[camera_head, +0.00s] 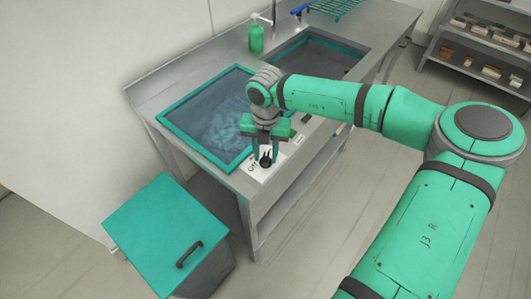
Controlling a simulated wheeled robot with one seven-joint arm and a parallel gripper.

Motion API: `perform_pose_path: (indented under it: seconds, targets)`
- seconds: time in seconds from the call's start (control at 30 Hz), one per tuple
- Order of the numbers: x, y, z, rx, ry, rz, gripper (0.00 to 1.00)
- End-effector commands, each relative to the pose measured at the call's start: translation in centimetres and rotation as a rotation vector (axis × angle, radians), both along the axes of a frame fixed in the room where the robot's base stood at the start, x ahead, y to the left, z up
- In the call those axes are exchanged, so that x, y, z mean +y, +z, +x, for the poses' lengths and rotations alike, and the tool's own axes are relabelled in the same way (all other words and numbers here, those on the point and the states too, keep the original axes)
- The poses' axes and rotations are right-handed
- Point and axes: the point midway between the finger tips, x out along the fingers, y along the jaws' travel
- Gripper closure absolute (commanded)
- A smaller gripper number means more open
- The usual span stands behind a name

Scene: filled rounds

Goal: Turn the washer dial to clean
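The washer dial (265,161) is a small black knob on a white label plate (257,171) at the near corner of the steel counter. "OFF" can be read on the plate to the left of the knob; other lettering there is hidden or too small to read. My gripper (266,146) points down directly over the dial, with its lower end at or just above the knob. I cannot tell whether it touches the knob or whether its fingers are apart. A teal-rimmed basin (182,105) of bluish water lies left of the gripper.
A second basin (300,44) lies farther back, with a green bottle (256,37), a blue-handled item (299,10) and a teal rack (336,8) nearby. A teal-lidded bin (160,228) stands in front at left. Shelves (482,55) stand at the back right. Open floor lies in front.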

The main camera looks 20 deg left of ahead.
Motion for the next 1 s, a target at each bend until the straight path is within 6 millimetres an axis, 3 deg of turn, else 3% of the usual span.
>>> perform_pose_path:
  seconds: [0.17, 0.5, 0.7, 1.0]
  targets:
    - [0.0, 1.1, 0.0, -0.001, 0.000, -0.001, 0.67]
    - [-0.1, 7.2, 0.1, -0.003, -0.001, -0.001, 0.67]
    - [0.0, 9.9, 0.0, -0.002, -0.001, -0.001, 0.67]
    - [0.0, 10.8, 0.0, 0.000, 0.000, 0.001, 0.67]
